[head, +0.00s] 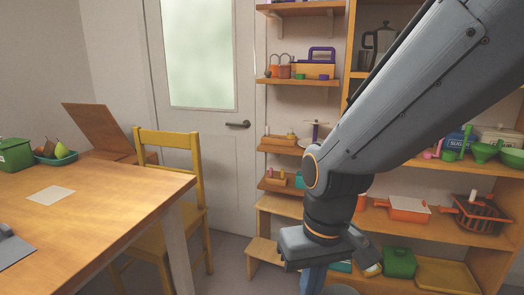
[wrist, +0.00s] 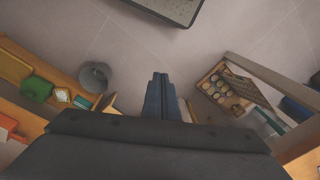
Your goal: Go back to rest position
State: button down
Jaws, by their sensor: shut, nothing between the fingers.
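My gripper shows in the wrist view (wrist: 158,78), with its two dark blue fingers together, pointing down over the floor and holding nothing. In the head view my arm comes in from the upper right and bends down in front of the shelves. The gripper's blue fingers (head: 313,280) are at the bottom edge there, and their tips are cut off by the frame.
A wooden table (head: 120,205) stands at left with a yellow chair (head: 170,142) behind it. Shelves (head: 450,232) with pots and other goods fill the right. A wooden step stool (head: 280,207) stands beside my arm. A grey bin (wrist: 97,75) stands on the floor.

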jog(key=s+d+r+m+p, duration=0.2)
jog(key=d+r+m+p, duration=0.1)
jog(key=d+r+p, duration=0.7)
jog(key=shift+s+d+r+h+p, duration=0.2)
jog(key=shift+d+r+h+p, duration=0.2)
jog(key=shift+r+p, duration=2.1)
jog(key=shift+f+p, duration=0.75)
